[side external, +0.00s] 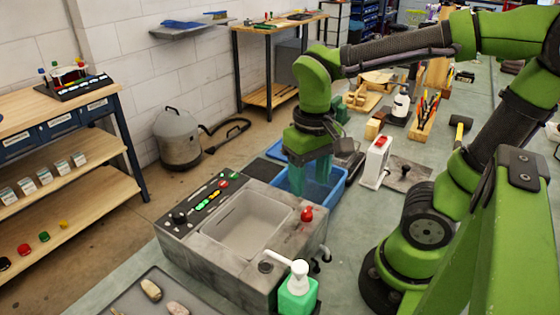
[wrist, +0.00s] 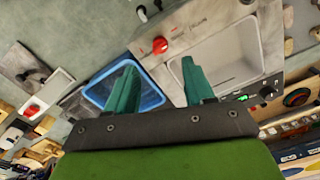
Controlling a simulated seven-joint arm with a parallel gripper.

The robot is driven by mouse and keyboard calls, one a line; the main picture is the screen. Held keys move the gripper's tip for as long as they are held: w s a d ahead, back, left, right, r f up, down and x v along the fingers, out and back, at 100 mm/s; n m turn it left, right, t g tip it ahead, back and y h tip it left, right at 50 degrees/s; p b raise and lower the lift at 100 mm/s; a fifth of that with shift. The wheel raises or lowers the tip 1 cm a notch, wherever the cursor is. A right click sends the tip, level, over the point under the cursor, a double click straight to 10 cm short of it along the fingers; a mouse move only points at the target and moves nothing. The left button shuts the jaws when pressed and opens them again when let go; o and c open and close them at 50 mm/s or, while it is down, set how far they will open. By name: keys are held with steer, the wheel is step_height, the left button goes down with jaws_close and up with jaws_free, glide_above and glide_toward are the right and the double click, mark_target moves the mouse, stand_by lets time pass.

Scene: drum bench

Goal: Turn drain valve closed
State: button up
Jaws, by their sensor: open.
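The grey drum bench unit (side external: 170,240) has a sunken basin (side external: 245,225) in its top. A red knob (side external: 307,214) stands at the basin's right edge; it also shows in the wrist view (wrist: 160,45). No label shows whether this knob is the drain valve, and its setting cannot be told. A black knob (side external: 179,216) sits at the unit's left corner. My gripper (side external: 310,178) points down, open and empty, by the blue bin behind the unit. In the wrist view the fingers (wrist: 158,66) are apart, with the red knob beyond them, untouched.
The blue bin (side external: 337,187) stands close behind the unit. A white box with a red switch (side external: 374,163) is to its right. A green pump bottle (side external: 297,292) stands at the unit's front right. A grey tray (side external: 135,300) with several stones lies in front.

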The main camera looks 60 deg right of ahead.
mark_target(307, 209)
step_height(307, 209, down, 8)
steer(key=shift+r, duration=0.2)
steer(key=shift+c, duration=0.5)
jaws_close()
